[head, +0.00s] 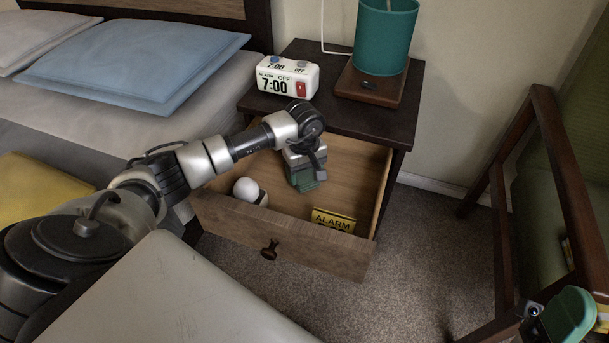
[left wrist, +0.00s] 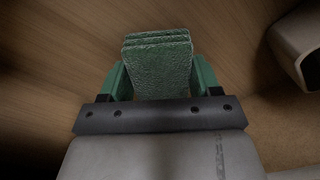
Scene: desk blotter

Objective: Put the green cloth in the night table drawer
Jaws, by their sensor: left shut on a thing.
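The night table drawer (head: 325,250) is pulled open, with its wooden inside showing. My left gripper (head: 306,182) points down into the drawer, toward its back middle. In the left wrist view the gripper (left wrist: 158,80) is shut on the green cloth (left wrist: 158,62), which is folded in layers between the green fingers. In the head view the cloth is mostly hidden by the gripper and cannot be told apart from the fingers. I cannot tell whether it touches the drawer floor. My right gripper (head: 568,318) is partly in view at the lower right corner; its jaws are unclear.
In the drawer are a white round object (head: 246,190) at the left and a yellow "ALARM" box (head: 333,220) near the front. On the night table (head: 330,110) stand a clock (head: 287,78) and a teal lamp (head: 384,38). A wooden-framed chair (head: 560,150) stands right.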

